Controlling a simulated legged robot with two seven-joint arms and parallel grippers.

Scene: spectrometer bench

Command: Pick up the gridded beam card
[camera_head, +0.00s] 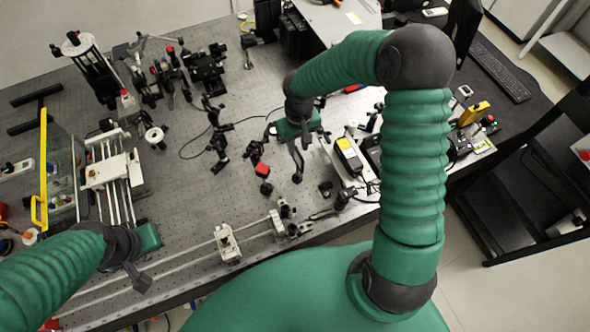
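I cannot pick out a gridded beam card with certainty; it may be hidden or too small to tell. My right gripper (301,158) is over the middle of the perforated optical bench (185,215), close to small posts and mounts. Its dark fingers point down, and I see nothing clearly held between them. Their gap is not clear. My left gripper (140,280) is low on the left, above the bench's front part near the long rails. Its fingers are small and partly turned away, so its opening cannot be told.
A red-topped post (262,170) stands just left of my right gripper. A black meter with a yellow label (348,155) lies to its right. A rail carriage (228,243) sits near the front edge. A yellow-handled panel (44,170) stands at left. Bare bench lies left of centre.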

